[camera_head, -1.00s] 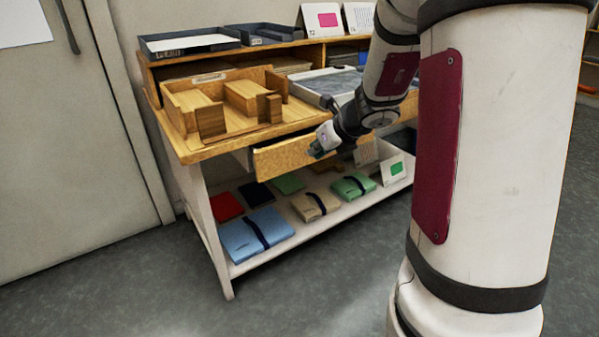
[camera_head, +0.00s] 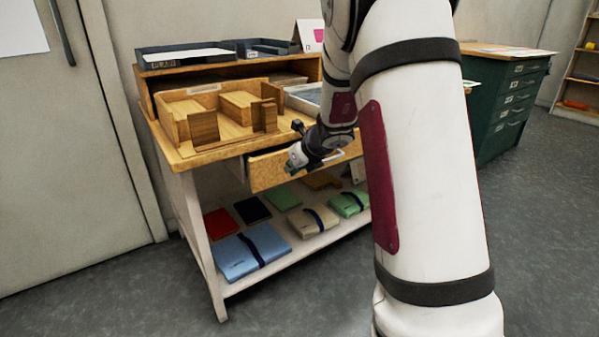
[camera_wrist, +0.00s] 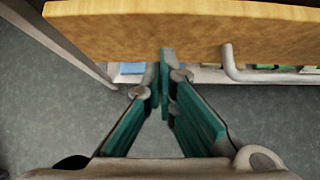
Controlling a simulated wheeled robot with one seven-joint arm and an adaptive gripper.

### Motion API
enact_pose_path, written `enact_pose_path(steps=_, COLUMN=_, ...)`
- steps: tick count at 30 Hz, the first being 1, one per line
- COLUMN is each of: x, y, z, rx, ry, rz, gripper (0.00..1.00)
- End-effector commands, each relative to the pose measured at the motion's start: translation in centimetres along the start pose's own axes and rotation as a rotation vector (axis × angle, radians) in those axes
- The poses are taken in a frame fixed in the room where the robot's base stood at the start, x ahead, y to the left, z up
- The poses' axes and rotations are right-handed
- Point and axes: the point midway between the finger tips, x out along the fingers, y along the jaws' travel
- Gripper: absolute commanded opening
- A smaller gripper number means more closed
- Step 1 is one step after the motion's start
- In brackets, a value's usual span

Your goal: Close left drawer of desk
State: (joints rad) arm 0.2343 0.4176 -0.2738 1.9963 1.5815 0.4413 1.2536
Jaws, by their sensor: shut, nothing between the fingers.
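The desk (camera_head: 196,156) is wooden on white legs, and its left drawer (camera_head: 270,170) stands somewhat pulled out, with a dark gap behind the top of its front. My gripper (camera_head: 292,166) is shut and empty in front of the drawer front, near its middle. In the wrist view the drawer front (camera_wrist: 190,28) spans the top of the picture, and the closed fingertips of my gripper (camera_wrist: 166,62) are at its lower edge. I cannot tell whether they touch it. A curved metal handle (camera_wrist: 232,66) on the front shows right of the fingertips.
A wooden organizer (camera_head: 215,115) sits on the desk top. The lower shelf (camera_head: 242,283) holds several notebooks, including a blue one (camera_head: 250,252). A green cabinet (camera_head: 505,110) stands at the right. Grey floor (camera_head: 120,290) is clear in front of the desk.

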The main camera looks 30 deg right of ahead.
Motion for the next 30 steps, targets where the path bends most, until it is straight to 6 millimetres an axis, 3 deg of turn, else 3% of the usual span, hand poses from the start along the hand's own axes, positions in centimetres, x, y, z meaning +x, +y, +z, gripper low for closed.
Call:
enact_pose_path(steps=17, x=1.0, y=0.0, z=1.0, rx=0.001, ry=0.001, rz=0.0, gripper=0.0)
enact_pose_path(steps=25, x=3.5, y=0.0, z=3.8, rx=0.0, ry=0.002, rz=0.001, gripper=0.0)
enact_pose_path(steps=30, x=4.5, y=0.0, z=4.6, rx=0.0, ry=0.001, rz=0.0, gripper=0.0)
